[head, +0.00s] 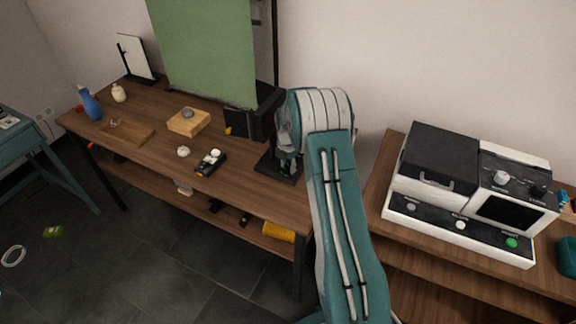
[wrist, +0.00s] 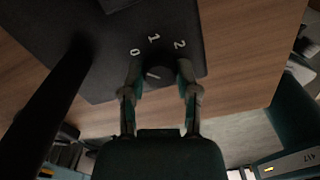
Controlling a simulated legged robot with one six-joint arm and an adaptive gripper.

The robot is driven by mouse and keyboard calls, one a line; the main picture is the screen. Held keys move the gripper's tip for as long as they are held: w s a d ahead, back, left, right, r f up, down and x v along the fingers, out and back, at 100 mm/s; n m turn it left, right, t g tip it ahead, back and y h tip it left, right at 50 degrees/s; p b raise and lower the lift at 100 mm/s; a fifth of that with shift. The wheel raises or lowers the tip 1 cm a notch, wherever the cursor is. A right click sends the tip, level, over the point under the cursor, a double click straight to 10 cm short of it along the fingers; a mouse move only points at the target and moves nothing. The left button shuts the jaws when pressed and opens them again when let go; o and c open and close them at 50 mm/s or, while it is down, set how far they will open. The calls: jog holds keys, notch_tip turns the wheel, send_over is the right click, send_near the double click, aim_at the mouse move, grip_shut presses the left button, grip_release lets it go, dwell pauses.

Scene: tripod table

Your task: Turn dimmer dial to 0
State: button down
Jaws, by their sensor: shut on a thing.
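The dimmer dial (wrist: 160,77) is a dark round knob on a black base plate (wrist: 108,45) marked 0, 1 and 2 in white. A short pale mark shows on the knob, but I cannot tell which number it points at. My gripper (wrist: 158,72) is shut on the dial, one finger on each side, with the left fingertip just below the 0. In the head view, my gripper (head: 288,163) reaches down to the black base plate (head: 268,166) at the right end of the wooden table. My arm partly hides that plate, and the dial is hidden there.
The wooden table (head: 253,187) also bears a wooden block (head: 188,123), a small black box (head: 210,165) and a blue bottle (head: 90,104). A green panel (head: 205,50) and dark post stand behind. A black-and-white machine (head: 462,190) sits on the right-hand table.

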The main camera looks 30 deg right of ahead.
aim_at(288, 165)
jog(key=shift+f, duration=0.1)
jog(key=shift+c, duration=1.8)
grip_release()
notch_tip(288, 165, up, 12)
jog(key=shift+w, duration=0.1)
